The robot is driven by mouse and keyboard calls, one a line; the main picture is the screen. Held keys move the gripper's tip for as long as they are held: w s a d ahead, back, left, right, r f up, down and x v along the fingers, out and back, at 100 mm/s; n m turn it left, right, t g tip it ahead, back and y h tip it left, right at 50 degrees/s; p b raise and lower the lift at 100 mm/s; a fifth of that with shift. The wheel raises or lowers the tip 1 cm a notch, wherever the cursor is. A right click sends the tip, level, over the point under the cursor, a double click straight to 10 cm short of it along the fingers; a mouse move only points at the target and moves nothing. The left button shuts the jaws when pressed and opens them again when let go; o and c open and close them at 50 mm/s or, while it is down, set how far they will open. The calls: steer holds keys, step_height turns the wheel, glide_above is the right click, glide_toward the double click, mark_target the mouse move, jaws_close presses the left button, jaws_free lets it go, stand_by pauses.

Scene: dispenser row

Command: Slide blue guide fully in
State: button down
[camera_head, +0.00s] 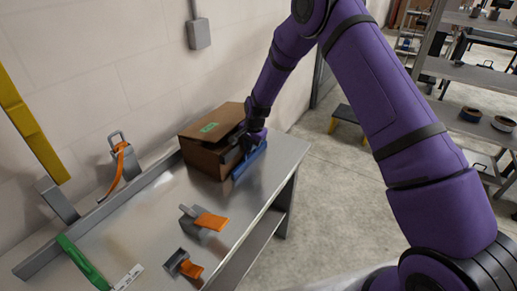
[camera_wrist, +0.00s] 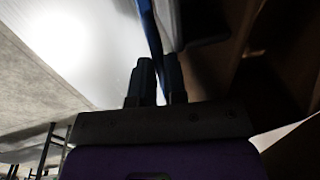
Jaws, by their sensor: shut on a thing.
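The blue guide (camera_head: 248,163) is a long blue piece at the right end of the metal bench, beside the right side of an open cardboard box (camera_head: 204,158). My gripper (camera_head: 249,141) reaches down to it from above, and my wrist partly hides it. In the wrist view, the two dark fingers of my gripper (camera_wrist: 158,82) are close together, with the thin blue guide (camera_wrist: 152,35) running between and beyond them. The gripper is shut on the guide. How far the guide is in cannot be told.
The metal bench (camera_head: 160,225) bears two grey dispensers with orange parts (camera_head: 210,221) (camera_head: 190,268) and a green bar (camera_head: 82,262). A raised rail (camera_head: 100,212) runs along the wall side. Open floor lies right of the bench.

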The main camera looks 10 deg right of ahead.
steer(key=c, duration=1.2)
jaws_free()
steer(key=shift+o, duration=0.2)
steer(key=shift+r, duration=0.15)
step_height(320, 180, up, 10)
steer(key=s+d, duration=0.1)
steer(key=shift+s+d+r, duration=0.15)
steer(key=shift+s+d, duration=0.05)
steer(key=shift+s, duration=0.05)
